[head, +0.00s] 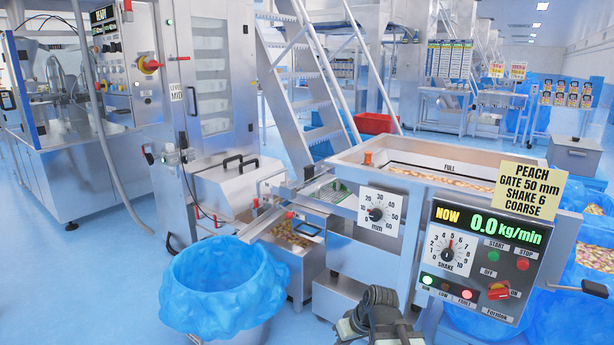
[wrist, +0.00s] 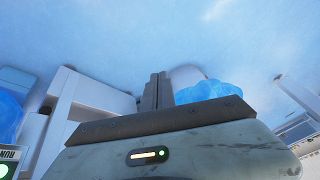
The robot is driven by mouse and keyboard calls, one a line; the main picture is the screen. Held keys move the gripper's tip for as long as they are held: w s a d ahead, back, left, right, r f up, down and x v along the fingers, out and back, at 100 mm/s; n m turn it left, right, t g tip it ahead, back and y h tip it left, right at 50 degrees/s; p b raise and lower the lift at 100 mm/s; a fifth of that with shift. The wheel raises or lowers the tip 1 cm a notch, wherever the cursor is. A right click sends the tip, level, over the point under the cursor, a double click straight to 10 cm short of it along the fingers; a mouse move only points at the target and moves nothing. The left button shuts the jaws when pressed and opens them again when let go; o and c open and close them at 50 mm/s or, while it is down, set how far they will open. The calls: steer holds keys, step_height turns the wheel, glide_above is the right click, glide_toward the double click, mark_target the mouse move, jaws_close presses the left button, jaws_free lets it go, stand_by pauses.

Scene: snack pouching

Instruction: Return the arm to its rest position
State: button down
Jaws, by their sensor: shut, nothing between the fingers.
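My gripper (head: 378,295) shows at the bottom of the head view, low in front of the feeder machine. In the wrist view its two dark fingers (wrist: 157,88) lie together with nothing between them. The wrist view looks past the fingers to pale blue floor and a blue bag (wrist: 210,91). The lower parts of my arm are cut off by the bottom edge of the head view.
The control panel (head: 487,262) reads 0.0 kg/min and stands close right of my gripper. The gate dial (head: 380,217) sits above it on the hopper (head: 350,168). A blue-lined bin (head: 222,285) stands at left. Open floor (head: 90,290) lies further left.

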steer(key=s+d+f+m+g+h, duration=0.25)
steer(key=s+d+m+h, duration=0.2)
steer(key=s+d, duration=0.25)
step_height(320, 180, up, 29)
steer(key=p, duration=2.8)
steer(key=shift+w+f+y, duration=0.15)
steer(key=shift+f+y, duration=0.05)
steer(key=shift+y, duration=0.25)
steer(key=shift+g, duration=0.25)
